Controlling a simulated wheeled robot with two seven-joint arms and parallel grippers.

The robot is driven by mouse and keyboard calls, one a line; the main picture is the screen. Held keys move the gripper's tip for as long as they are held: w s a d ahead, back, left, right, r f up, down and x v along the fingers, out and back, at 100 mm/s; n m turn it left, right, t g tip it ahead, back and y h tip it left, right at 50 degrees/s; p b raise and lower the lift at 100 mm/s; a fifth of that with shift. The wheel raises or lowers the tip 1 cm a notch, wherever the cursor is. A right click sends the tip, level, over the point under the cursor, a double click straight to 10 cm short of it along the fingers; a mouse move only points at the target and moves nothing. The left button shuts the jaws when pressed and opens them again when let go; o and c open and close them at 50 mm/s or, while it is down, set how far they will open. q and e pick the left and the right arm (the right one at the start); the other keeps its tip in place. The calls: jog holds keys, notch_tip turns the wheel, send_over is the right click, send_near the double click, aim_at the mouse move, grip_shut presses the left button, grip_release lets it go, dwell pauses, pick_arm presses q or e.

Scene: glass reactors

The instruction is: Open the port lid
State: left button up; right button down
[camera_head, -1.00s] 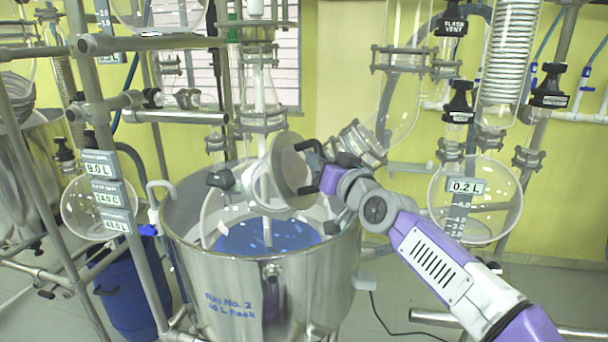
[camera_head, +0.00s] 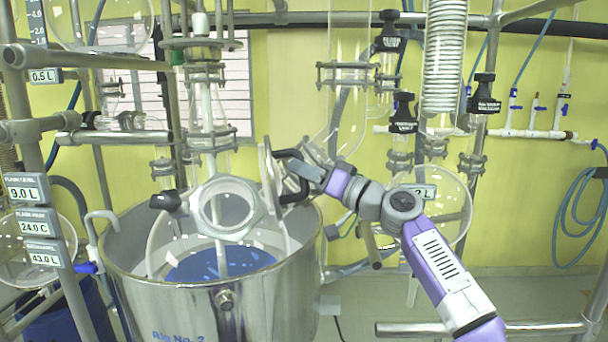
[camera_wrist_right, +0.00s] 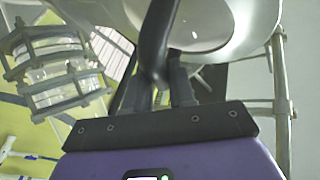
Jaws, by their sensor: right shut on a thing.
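The port lid (camera_head: 268,180) is a pale round disc seen nearly edge-on, standing upright at the right of the port. The open port ring (camera_head: 228,208) sits on top of the glass vessel and faces me, uncovered. My right gripper (camera_head: 293,170) is shut on the lid's black handle (camera_head: 283,155), to the right of the lid. In the right wrist view the dark handle (camera_wrist_right: 158,40) runs up from between the fingers of the right gripper (camera_wrist_right: 163,88), with a pale round rim behind it. My left gripper is not in view.
The steel pot (camera_head: 265,295) with blue liquid surrounds the vessel. A black-handled clamp (camera_head: 170,201) sits left of the port. Glassware and metal posts stand behind and right. A label post (camera_head: 38,190) is at left. The floor right of the pot has some free room.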

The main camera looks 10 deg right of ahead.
jog(key=shift+w+d+f+y, duration=0.15)
jog(key=shift+w+d+f, duration=0.15)
jog(key=shift+d, duration=0.25)
jog(key=shift+w+d+f+y, duration=0.15)
jog(key=shift+w+d+f, duration=0.15)
jog(key=shift+d, duration=0.25)
jog(key=c, duration=1.4)
grip_release()
jog(key=shift+f, duration=0.1)
jog(key=o, duration=0.4)
jog(key=shift+w+a, duration=0.1)
jog(key=shift+w, duration=0.15)
jog(key=shift+c, duration=0.2)
jog(key=shift+s, duration=0.1)
jog(key=shift+s+r, duration=0.1)
jog(key=shift+r, duration=0.1)
